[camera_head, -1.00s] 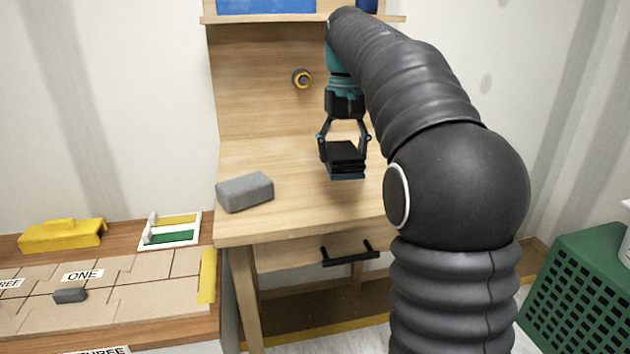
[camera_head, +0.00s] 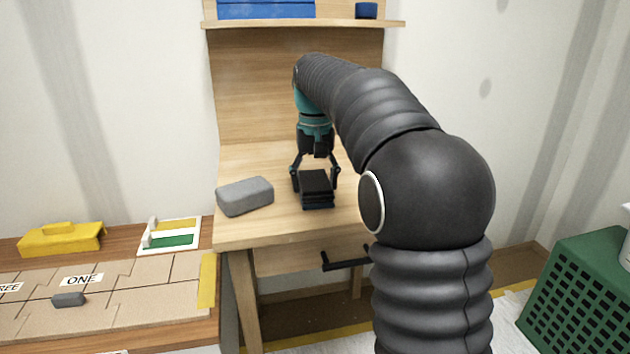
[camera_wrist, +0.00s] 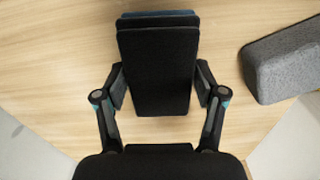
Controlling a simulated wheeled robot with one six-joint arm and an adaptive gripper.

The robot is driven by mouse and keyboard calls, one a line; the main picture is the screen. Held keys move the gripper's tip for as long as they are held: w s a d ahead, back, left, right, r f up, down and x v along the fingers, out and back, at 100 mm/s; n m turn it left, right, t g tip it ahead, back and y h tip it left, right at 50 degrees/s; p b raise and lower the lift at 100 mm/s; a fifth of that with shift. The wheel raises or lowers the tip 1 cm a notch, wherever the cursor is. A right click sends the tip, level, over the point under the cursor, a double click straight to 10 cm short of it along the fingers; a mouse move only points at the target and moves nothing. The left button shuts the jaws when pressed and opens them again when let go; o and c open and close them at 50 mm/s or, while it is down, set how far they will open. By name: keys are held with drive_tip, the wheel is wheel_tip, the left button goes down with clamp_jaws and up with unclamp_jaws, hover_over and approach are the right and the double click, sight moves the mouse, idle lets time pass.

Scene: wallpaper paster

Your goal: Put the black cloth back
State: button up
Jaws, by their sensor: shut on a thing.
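The black cloth (camera_head: 316,183) is a folded, layered black block with a dark blue edge at its base. It is between the fingers of my gripper (camera_head: 316,175), over the wooden desk, right of a grey block. In the wrist view the cloth (camera_wrist: 158,70) lies between the two fingers (camera_wrist: 160,95), which press on its sides. My gripper is shut on it and points down. The cloth is low, at or just above the desk top; I cannot tell if it touches.
The grey block (camera_head: 245,196) sits on the wooden desk (camera_head: 250,228), close left of the cloth. A shelf (camera_head: 340,22) with blue items is above. A yellow box (camera_head: 62,238) and a white tray (camera_head: 171,234) are on the left table. A green crate (camera_head: 585,290) stands right.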

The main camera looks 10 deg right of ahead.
sight(315, 181)
drive_tip(key=o, duration=1.2)
drive_tip(key=shift+f, duration=0.2)
drive_tip(key=shift+c, duration=0.2)
drive_tip(key=shift+f+b, duration=0.2)
drive_tip(key=shift+b, duration=0.2)
wheel_tip(315, 181, up, 14)
drive_tip(key=p, duration=0.2)
drive_tip(key=shift+s, duration=0.1)
